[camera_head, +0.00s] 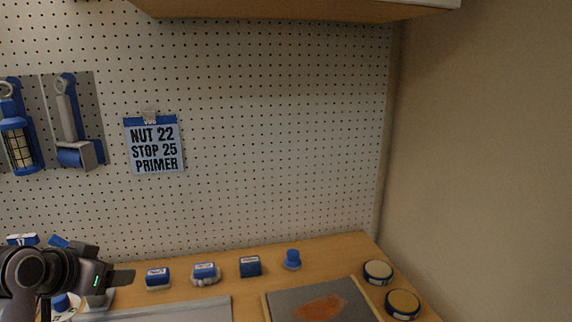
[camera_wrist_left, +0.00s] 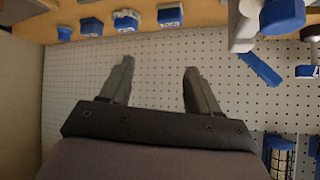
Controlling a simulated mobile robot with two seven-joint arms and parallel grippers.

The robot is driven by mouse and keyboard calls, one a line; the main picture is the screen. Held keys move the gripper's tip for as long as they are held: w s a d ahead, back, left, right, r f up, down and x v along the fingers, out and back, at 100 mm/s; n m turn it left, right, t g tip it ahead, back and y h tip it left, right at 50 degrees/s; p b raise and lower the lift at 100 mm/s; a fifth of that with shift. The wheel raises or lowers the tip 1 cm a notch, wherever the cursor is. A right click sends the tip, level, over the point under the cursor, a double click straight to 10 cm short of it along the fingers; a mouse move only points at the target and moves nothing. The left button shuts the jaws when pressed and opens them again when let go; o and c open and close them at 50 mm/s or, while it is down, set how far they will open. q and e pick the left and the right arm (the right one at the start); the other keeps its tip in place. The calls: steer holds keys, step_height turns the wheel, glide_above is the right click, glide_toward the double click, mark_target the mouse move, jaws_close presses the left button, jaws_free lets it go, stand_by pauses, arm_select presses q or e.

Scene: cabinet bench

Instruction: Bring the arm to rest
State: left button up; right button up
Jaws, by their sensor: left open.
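My left gripper (camera_head: 122,277) comes in at the lower left of the head view, above the left part of the bench. In the left wrist view its two dark fingers (camera_wrist_left: 155,80) are spread apart with nothing between them. The pegboard and the bench edge show beyond the fingers, upside down. My right gripper is in neither view.
The wooden bench (camera_head: 335,255) holds several blue-and-white items, including a blue knob (camera_head: 292,260). A grey panel with an orange patch (camera_head: 320,308) and two round tins (camera_head: 378,272) are at the right. A sign (camera_head: 154,146) hangs on the pegboard (camera_head: 280,130).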

arm_select(q)
steer(key=s+d+f+g, duration=0.1)
steer(key=s+d+f, duration=0.1)
steer(key=s+f, duration=0.1)
steer(key=s+d+f+g, duration=0.1)
steer(key=s+d+f, duration=0.1)
steer(key=s+f, duration=0.2)
steer(key=s+d+f+g, duration=0.1)
steer(key=s+d+f, duration=0.1)
steer(key=f, duration=0.4)
steer(key=shift+s+f, duration=0.1)
steer(key=shift+s, duration=0.7)
steer(key=s+d+f+g, duration=0.2)
steer(key=s+d+f, duration=0.15)
steer(key=s, duration=0.45)
steer(key=s+d+f+g, duration=0.1)
steer(key=s+d+f, duration=0.25)
steer(key=s, duration=0.45)
steer(key=w+d+f+t+h+b, duration=0.1)
steer(key=w+f+t+b, duration=0.1)
steer(key=f, duration=0.5)
steer(key=w+d+f+t+h+b, duration=0.1)
steer(key=w+f+t+b, duration=0.1)
steer(key=w+f+t, duration=0.2)
steer(key=shift+d+f+m+t+b, duration=0.15)
steer(key=shift+f+m+t+b, duration=0.2)
steer(key=shift+f, duration=1.15)
steer(key=shift+w, duration=0.15)
stand_by(1.5)
